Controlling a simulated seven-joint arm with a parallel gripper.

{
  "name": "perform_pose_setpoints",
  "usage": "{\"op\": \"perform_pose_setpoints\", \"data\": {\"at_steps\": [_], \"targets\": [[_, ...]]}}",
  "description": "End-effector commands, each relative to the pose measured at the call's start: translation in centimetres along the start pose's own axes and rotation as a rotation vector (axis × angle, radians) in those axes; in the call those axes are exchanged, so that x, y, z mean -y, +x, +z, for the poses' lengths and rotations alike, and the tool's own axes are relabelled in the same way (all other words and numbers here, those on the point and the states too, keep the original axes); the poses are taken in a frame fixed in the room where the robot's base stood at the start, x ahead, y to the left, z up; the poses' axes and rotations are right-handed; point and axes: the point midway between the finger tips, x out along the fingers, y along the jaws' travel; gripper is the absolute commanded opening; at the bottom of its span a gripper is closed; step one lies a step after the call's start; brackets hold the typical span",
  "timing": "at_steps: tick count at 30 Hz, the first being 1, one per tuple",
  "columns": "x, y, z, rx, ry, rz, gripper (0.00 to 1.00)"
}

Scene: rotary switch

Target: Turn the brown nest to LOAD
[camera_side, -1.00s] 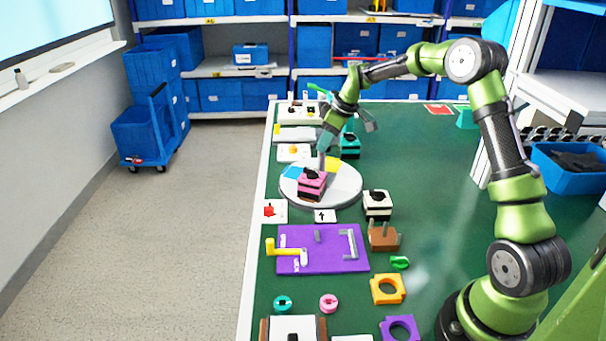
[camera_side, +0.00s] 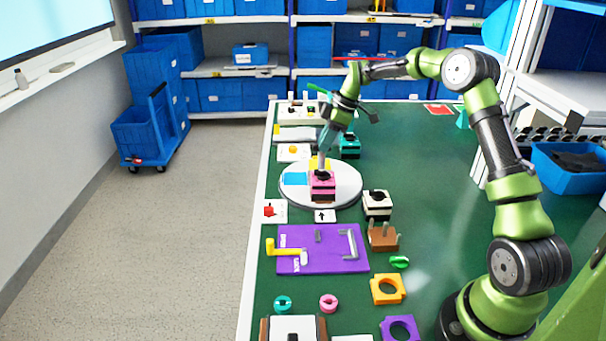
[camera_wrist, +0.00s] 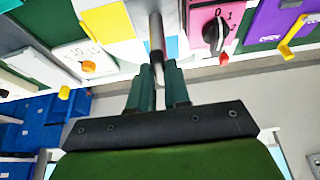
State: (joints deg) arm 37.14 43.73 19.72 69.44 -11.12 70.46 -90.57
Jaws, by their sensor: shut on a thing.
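The round white turntable (camera_side: 348,188) lies on the bench in the side view. It bears a pink block (camera_side: 322,180) with a black knob at its front, a blue patch (camera_side: 295,179) at the left and a yellow patch (camera_side: 318,161) at the back. A dark brownish band shows under the pink block; I cannot tell whether it is the brown nest. A white tile with a black arrow (camera_side: 325,216) lies at the turntable's front edge. My gripper (camera_side: 322,154) reaches down to the turntable, shut on a grey post (camera_wrist: 156,30) in the wrist view.
A white block with a black knob (camera_side: 377,202) stands close to the turntable's right. A tile with a red switch (camera_side: 269,210) lies at front left, a purple panel (camera_side: 322,262) in front, and a teal block (camera_side: 350,147) behind. The bench's right side is mostly clear.

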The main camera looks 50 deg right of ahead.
Motion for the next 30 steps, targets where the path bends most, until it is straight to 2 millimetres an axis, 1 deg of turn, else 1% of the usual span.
{"op": "perform_pose_setpoints", "data": {"at_steps": [18,19,23,24,30], "targets": [[-0.04,-0.15,-0.09,-0.001,-0.021,-0.007,0.00],[-0.04,-0.14,-0.09,-0.001,-0.020,-0.007,0.20],[-0.04,-0.11,-0.07,-0.001,-0.020,-0.007,0.40],[-0.03,-0.09,-0.06,-0.001,-0.020,-0.007,0.43],[-0.02,-0.04,-0.02,0.000,-0.020,-0.008,0.43]]}}
